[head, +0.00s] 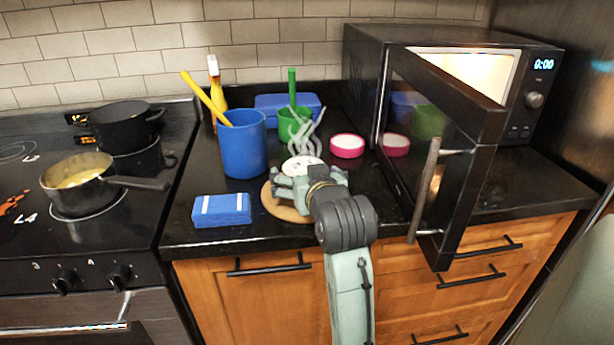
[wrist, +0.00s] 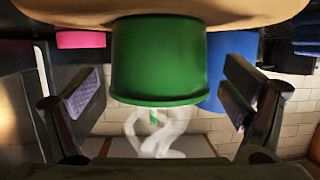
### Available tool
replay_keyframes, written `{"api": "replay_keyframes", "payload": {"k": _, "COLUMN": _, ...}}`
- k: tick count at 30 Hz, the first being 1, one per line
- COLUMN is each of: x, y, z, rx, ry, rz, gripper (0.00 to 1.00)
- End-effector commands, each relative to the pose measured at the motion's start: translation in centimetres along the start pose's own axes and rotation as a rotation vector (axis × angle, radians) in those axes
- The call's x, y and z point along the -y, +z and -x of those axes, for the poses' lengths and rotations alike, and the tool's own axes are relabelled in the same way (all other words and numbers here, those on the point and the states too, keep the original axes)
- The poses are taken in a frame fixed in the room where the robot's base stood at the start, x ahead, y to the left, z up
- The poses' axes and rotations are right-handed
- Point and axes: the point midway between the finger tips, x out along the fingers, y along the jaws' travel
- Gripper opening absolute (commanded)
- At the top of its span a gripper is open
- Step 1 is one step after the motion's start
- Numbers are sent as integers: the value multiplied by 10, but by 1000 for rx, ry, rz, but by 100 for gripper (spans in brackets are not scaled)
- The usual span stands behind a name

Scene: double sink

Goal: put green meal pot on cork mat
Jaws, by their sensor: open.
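A green pot (wrist: 158,60) fills the middle of the upside-down wrist view, with white steam at its rim. Its base meets the tan cork mat (wrist: 255,12), and it appears to stand on it. In the head view the round cork mat (head: 287,212) lies near the counter's front edge. The pot's pale top (head: 303,165) shows just beyond my gripper (head: 306,182), which hides its green wall. My gripper is open, with its two fingers (wrist: 165,92) on either side of the pot, visible gaps between them and its wall.
A blue cup (head: 243,150) with a yellow handle stands left, a blue sponge (head: 221,210) before it. A green cup (head: 288,122) and blue box (head: 272,108) are behind. A pink dish (head: 347,150) and open microwave door (head: 445,150) are right. The stove (head: 60,225) is left.

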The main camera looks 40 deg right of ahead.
Motion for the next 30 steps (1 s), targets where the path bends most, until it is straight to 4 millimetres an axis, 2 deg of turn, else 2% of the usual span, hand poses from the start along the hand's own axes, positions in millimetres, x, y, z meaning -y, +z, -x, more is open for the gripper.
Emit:
{"api": "replay_keyframes", "payload": {"k": 5, "x": 0, "y": -2, "z": 12, "rx": -4, "ry": -1, "rz": 1, "gripper": 93}}
{"api": "replay_keyframes", "payload": {"k": 15, "x": 0, "y": -3, "z": 84, "rx": -5, "ry": 1, "rz": 2, "gripper": 93}}
{"api": "replay_keyframes", "payload": {"k": 19, "x": 0, "y": 0, "z": 104, "rx": -5, "ry": 2, "rz": 3, "gripper": 93}}
{"api": "replay_keyframes", "payload": {"k": 24, "x": 0, "y": -1, "z": 118, "rx": -1, "ry": 0, "rz": 1, "gripper": 93}}
{"api": "replay_keyframes", "payload": {"k": 30, "x": 0, "y": -2, "z": 121, "rx": 0, "ry": 0, "rz": 0, "gripper": 93}}
